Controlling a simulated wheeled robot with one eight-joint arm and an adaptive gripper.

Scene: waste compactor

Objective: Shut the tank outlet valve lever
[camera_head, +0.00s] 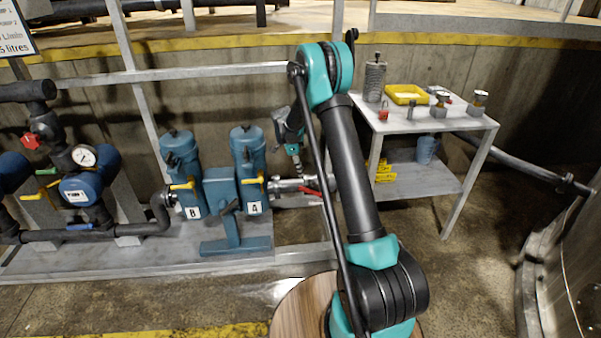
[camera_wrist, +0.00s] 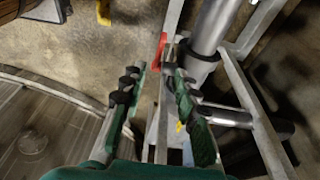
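A red lever (camera_head: 309,190) sits on a silver pipe fitting (camera_head: 287,186), to the right of the blue filter housing marked A. It also shows in the wrist view (camera_wrist: 159,52), beside a thick grey pipe (camera_wrist: 210,35). My gripper (camera_head: 297,167) is just above the fitting in the head view, its fingers small and partly hard to make out. In the wrist view my gripper (camera_wrist: 152,78) is open, with a gap between its two green and black fingers. The red lever lies ahead of that gap. I cannot tell whether a finger touches it.
Blue filter housings (camera_head: 181,165) with yellow handles stand on a grey skid (camera_head: 130,262) at left. A metal table (camera_head: 425,121) with a yellow tray (camera_head: 407,94) and small fittings stands at right. A metal railing (camera_head: 200,73) runs behind.

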